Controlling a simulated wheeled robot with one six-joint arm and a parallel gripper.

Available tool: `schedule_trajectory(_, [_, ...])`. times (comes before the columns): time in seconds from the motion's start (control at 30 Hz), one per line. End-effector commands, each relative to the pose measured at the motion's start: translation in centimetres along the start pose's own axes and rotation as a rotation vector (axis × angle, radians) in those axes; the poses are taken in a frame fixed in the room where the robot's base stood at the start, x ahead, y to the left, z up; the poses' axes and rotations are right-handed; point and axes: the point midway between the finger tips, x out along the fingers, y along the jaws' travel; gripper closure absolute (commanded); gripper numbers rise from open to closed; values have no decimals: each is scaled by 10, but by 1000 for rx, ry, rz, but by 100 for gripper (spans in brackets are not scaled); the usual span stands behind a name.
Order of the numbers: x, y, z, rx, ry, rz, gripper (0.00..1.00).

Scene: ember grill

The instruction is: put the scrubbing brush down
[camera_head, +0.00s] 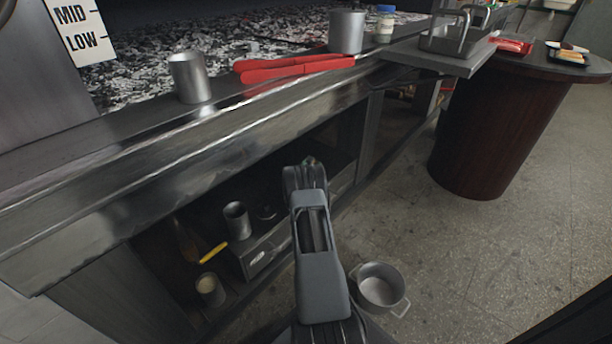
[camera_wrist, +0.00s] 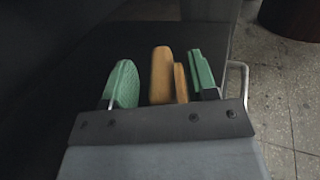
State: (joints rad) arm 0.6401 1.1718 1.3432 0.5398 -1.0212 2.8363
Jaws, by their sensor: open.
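My gripper (camera_head: 308,165) is seen from behind at the dark open shelf under the grill counter, its fingertips mostly hidden by my arm. In the wrist view my gripper (camera_wrist: 161,72) has green finger pads spread apart. A brown wooden piece (camera_wrist: 161,75), apparently the scrubbing brush, shows between them. A narrow gap separates it from the left pad; it looks close to or touching the right one. Its bristles are not visible. I cannot tell whether it rests on the dark surface below.
Below are a cup (camera_head: 236,220), a yellow-handled tool (camera_head: 213,254) and a metal box (camera_head: 262,258). A pot (camera_head: 380,286) sits on the floor.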

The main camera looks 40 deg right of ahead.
Motion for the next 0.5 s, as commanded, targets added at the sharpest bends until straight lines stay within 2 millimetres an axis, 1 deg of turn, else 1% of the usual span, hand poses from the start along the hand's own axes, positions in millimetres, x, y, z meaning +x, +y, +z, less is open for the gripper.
schedule_trajectory(0.1, [-20,1,3,-3,6,3,47])
schedule_trajectory(0.3, [-60,1,4,-3,5,3,47])
schedule_trajectory(0.5, [-92,1,2,-3,4,3,47])
